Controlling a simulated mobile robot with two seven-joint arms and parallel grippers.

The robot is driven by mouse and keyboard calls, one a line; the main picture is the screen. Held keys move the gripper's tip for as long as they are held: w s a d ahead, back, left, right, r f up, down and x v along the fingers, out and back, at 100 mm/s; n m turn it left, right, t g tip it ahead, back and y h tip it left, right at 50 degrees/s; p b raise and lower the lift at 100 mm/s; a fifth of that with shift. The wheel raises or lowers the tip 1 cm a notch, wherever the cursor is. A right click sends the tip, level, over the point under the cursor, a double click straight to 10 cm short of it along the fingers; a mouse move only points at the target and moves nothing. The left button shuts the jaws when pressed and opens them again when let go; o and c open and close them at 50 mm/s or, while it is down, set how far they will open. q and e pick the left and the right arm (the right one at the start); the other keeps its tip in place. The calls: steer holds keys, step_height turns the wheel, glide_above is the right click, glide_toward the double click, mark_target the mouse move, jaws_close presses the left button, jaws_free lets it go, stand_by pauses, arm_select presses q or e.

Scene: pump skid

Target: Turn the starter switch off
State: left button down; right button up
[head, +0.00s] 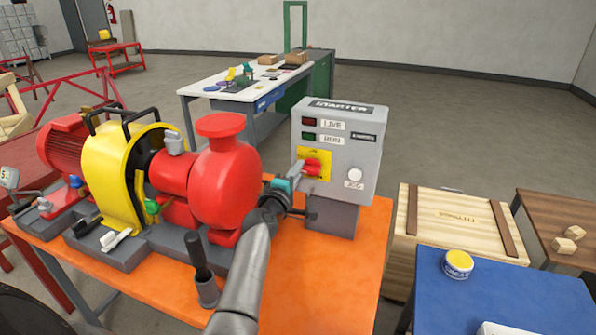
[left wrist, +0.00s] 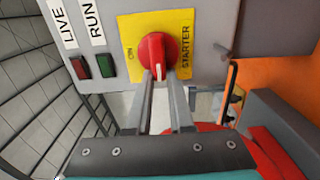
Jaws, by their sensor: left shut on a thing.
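The grey starter box (head: 343,135) stands on the orange skid table. The red starter switch (head: 313,167) is on a yellow plate (head: 325,156) on its front. In the left wrist view the round red knob (left wrist: 153,47) has a white mark pointing down in the picture, toward my gripper. The word ON is on the plate left of the knob. Any OFF label is hidden or outside what I can read. My left gripper (head: 300,173) reaches the switch from the left; its two fingers (left wrist: 162,80) are shut on the knob. My right gripper is in neither view.
The red and yellow pump (head: 222,180) stands close left of my arm, with an upright black handle (head: 197,255) in front. A wooden crate (head: 450,220) and a blue table (head: 520,300) are at the right. Bare orange tabletop (head: 340,270) lies right of my arm.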

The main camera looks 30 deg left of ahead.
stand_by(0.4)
arm_select(q)
steer(key=c, duration=0.8)
jaws_free()
steer(key=p+v, duration=0.1)
steer(key=v, duration=1.4)
steer(key=shift+d, duration=0.2)
steer(key=shift+s, duration=0.1)
